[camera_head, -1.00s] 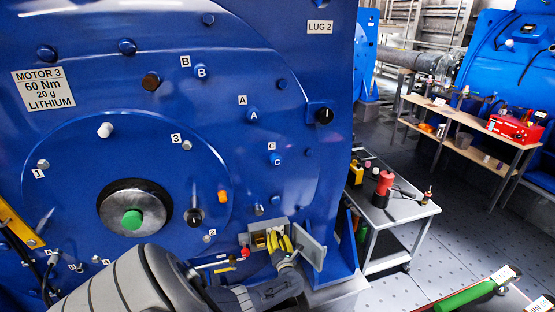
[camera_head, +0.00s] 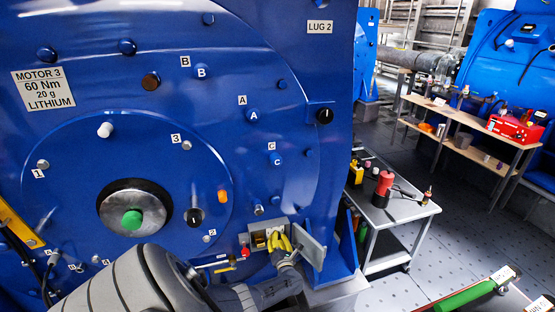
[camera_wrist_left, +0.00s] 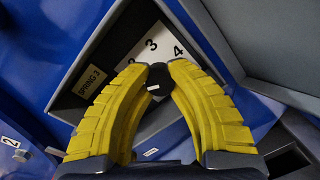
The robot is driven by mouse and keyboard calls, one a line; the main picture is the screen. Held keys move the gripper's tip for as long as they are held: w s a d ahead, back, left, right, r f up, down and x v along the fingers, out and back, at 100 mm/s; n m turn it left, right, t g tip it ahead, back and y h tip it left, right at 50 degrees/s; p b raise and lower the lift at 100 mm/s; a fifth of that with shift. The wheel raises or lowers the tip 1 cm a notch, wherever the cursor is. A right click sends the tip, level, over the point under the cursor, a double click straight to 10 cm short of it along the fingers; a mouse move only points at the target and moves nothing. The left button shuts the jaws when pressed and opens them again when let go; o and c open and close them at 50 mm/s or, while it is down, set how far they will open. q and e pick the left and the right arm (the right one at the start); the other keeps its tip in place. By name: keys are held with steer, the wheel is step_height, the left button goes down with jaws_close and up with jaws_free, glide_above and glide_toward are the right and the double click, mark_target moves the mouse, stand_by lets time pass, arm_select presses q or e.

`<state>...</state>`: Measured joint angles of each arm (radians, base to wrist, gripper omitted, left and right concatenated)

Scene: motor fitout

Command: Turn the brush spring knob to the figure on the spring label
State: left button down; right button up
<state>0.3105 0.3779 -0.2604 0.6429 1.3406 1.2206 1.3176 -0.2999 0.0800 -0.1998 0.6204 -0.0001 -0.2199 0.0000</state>
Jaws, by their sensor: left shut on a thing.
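The brush spring knob (camera_wrist_left: 158,74) is black and carries a small white mark. It sits in front of a white dial plate (camera_wrist_left: 163,45) on which the figures 3 and 4 show; my fingers hide other parts of the plate. The spring label (camera_wrist_left: 90,81) reads "SPRING 3" and is left of the dial. My left gripper (camera_wrist_left: 154,72) has yellow fingers, shut on the knob from both sides. In the head view my left gripper (camera_head: 279,242) reaches into the small open grey box (camera_head: 259,241) low on the blue motor. My right gripper is out of view.
The box's grey door (camera_head: 313,250) stands open right of my gripper. A red knob (camera_head: 245,253) is just left of the box. A grey cart (camera_head: 398,209) with tools stands to the right. Bolts and plugs stick out from the motor face (camera_head: 110,90).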

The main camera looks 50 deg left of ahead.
arm_select(q)
steer(key=shift+r+m, duration=0.1)
steer(key=shift+m, duration=0.2)
steer(key=m, duration=0.8)
steer(key=shift+w+g, duration=0.1)
steer(key=shift+g, duration=0.3)
steer(key=m, duration=0.4)
steer(key=shift+m+g, duration=0.5)
steer(key=shift+m, duration=1.5)
steer(key=shift+w+m, duration=0.1)
steer(key=shift+m, duration=0.2)
steer(key=c, duration=1.6)
jaws_free()
steer(key=shift+o, duration=1.3)
